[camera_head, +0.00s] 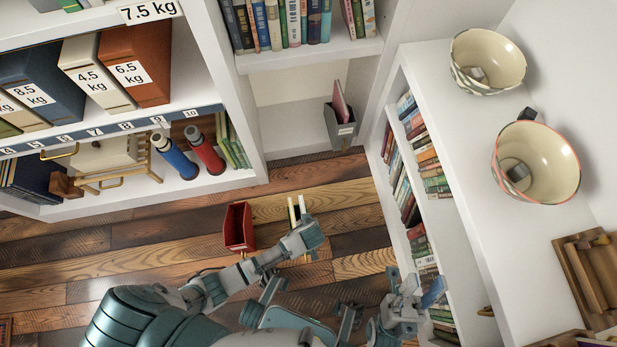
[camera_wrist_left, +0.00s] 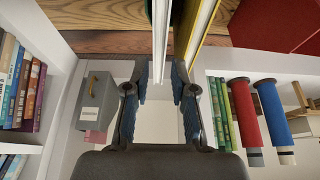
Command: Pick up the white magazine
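The white magazine (camera_head: 302,204) stands upright on edge at floor level, partly hidden behind my left gripper (camera_head: 310,236). My right gripper (camera_head: 415,288) is open and empty beside the low white bookcase, away from the magazine.
A red magazine holder (camera_head: 239,226) stands on the plank floor left of the magazine. A grey holder (camera_head: 341,126) sits in the lower shelf bay behind. Bowls (camera_head: 487,62) stand on the white bookcase top (camera_head: 447,103) at right. Plank floor is clear at left (camera_head: 130,232).

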